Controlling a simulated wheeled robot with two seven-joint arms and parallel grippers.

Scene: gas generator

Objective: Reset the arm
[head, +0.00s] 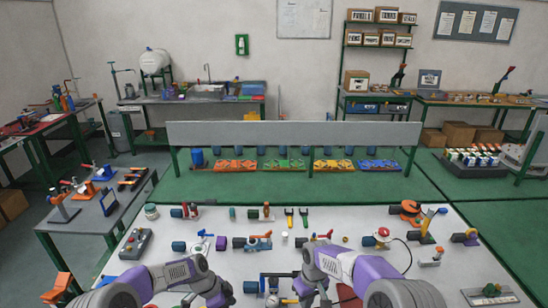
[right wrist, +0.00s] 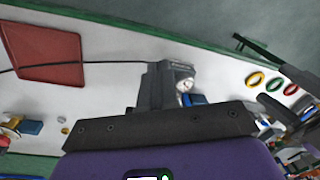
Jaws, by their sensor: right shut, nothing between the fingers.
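My left arm (head: 175,272) comes in from the lower left of the head view, purple and grey. Its gripper (head: 222,296) is at the bottom edge, low over the white table, and its finger gap cannot be made out. My right arm (head: 355,268) comes in from the lower right. Its gripper (head: 308,292) points down over the near part of the table. In the right wrist view the right gripper (right wrist: 168,82) is shut and empty, with the tabletop behind it.
The white table (head: 345,222) holds several small pump, valve and fitting parts. A dark red mat (right wrist: 40,58) with a black cable and several coloured rings (right wrist: 255,78) show in the right wrist view. A grey control box (head: 135,243) sits at left.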

